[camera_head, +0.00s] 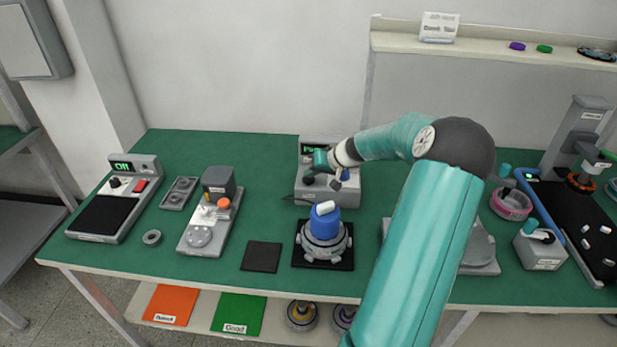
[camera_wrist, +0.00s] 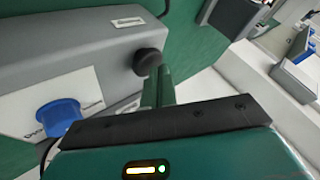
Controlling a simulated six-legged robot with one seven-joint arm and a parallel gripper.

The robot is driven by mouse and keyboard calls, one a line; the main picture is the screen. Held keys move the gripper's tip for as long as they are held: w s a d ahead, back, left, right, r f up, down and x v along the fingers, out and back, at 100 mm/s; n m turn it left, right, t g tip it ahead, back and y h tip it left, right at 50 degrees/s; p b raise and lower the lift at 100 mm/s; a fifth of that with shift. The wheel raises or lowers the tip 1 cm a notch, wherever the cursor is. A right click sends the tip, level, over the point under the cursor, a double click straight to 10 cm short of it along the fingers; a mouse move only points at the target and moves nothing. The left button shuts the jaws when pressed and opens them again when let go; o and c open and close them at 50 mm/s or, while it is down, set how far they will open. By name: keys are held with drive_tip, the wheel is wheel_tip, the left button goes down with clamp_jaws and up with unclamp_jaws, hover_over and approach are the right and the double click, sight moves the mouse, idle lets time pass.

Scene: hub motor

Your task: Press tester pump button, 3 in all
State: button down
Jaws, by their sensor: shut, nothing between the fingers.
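The grey tester box (camera_head: 325,190) stands at the back middle of the green table, with a green-lit display (camera_head: 310,149) that my gripper partly covers. Its front carries a black round knob (camera_wrist: 150,62) and a blue part (camera_wrist: 58,117) beside a white label only partly readable. I cannot tell which of these is the pump button. My gripper (camera_head: 321,160) is shut and empty, close over the tester's front. In the wrist view its green fingers (camera_wrist: 160,88) are near the black knob; I cannot tell whether they touch it.
A blue-topped hub motor (camera_head: 325,222) stands on a black mat in front of the tester. A device with an orange button (camera_head: 223,203) and a scale with a red button (camera_head: 140,186) are to the left. My arm hides part of the table to the right.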

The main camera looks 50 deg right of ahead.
sight(311, 180)
drive_tip(key=shift+f, duration=0.5)
idle(0.4)
drive_tip(key=shift+r, duration=1.45)
drive_tip(key=shift+r, duration=2.5)
